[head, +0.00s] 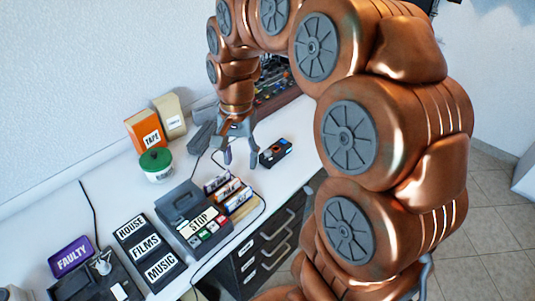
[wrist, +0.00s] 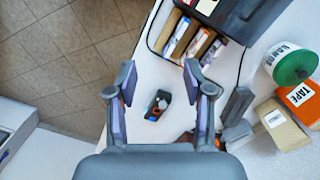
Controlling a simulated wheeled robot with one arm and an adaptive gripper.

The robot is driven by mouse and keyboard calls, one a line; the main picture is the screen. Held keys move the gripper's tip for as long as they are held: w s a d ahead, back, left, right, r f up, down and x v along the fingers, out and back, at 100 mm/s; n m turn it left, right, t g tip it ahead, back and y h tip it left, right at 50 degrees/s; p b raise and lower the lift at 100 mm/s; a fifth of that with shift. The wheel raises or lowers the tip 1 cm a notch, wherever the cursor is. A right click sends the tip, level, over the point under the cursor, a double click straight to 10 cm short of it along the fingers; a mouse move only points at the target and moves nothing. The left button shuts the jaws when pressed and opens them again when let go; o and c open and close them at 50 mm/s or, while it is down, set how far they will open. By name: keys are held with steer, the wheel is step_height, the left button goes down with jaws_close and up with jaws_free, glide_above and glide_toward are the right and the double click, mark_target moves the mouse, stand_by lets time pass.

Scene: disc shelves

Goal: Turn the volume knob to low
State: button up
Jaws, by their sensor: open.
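A small dark box (head: 275,152) with an orange-red part stands on the white desk, just right of my gripper in the head view.
A cassette player with a STOP label (head: 200,222) and a rack of tapes (head: 228,190) stand nearer on the desk. A green-lidded jar (head: 156,165), an orange TAPE box (head: 146,131) and a beige box (head: 170,115) stand along the wall. Drawers (head: 268,250) are below.

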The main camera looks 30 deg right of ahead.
steer(key=w+d+f+m+b, duration=0.3)
steer(key=w+d+f+m, duration=0.25)
steer(key=w+d, duration=0.35)
steer(key=m+b, duration=0.2)
steer(key=m, duration=0.5)
glide_above(268, 151)
steer(key=shift+t, duration=0.3)
step_height(268, 151, down, 6)
steer(key=shift+w+f, duration=0.1)
steer(key=shift+f, duration=0.05)
steer(key=shift+f+p, duration=0.45)
steer(key=shift+f, duration=3.4)
steer(key=shift+c, duration=0.2)
jaws_close()
